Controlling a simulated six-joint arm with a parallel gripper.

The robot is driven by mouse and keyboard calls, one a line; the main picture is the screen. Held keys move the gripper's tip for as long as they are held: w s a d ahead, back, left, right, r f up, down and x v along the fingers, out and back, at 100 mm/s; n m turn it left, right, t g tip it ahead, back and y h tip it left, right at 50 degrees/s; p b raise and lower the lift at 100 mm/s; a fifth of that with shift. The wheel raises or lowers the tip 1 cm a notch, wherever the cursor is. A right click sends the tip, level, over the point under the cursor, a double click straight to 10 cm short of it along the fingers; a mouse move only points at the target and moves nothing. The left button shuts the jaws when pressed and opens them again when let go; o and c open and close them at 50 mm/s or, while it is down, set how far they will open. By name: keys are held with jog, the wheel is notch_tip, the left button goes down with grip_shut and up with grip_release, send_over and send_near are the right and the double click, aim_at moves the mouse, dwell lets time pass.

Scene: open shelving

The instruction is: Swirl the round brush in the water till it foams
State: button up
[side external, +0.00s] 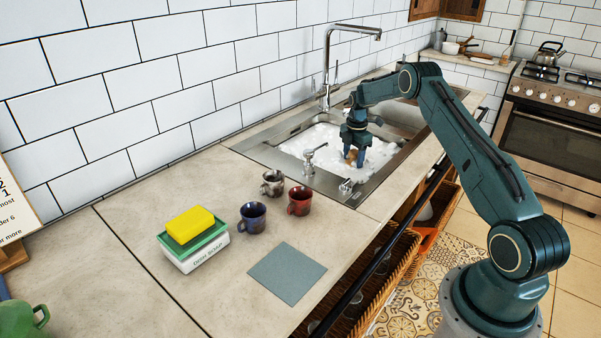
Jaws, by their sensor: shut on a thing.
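My gripper (353,152) points down into the left basin of the steel sink (268,158). It is shut on a brown, wooden-looking piece, which I take to be the round brush (350,157). The lower part of the brush is hidden in white foam. The foam (318,138) covers the water across the basin and surrounds the brush. My gripper's fingertips are small and partly hidden in this view.
A tall faucet (328,65) stands behind the sink. Three mugs (252,217), a yellow sponge (190,224) on a dish soap box (195,250) and a grey cloth (287,273) occupy the left counter.

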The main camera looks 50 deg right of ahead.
notch_tip(320, 180, up, 12)
jog(key=shift+r, duration=0.2)
dwell(1.4)
jog(key=shift+a, duration=0.1)
dwell(1.0)
jog(key=s+a+m, duration=0.2)
jog(key=a+m, duration=0.2)
jog(key=a, duration=0.5)
jog(key=s+a+r+m, duration=0.1)
jog(key=s+a+m, duration=0.2)
jog(key=a, duration=0.7)
jog(key=s+a+r+m, duration=0.1)
jog(key=s+a+m, duration=0.1)
jog(key=a+m, duration=0.5)
jog(key=shift+s+a+r, duration=0.25)
jog(key=shift+s+a, duration=0.05)
jog(key=shift+a, duration=1.45)
jog(key=shift+r, duration=0.15)
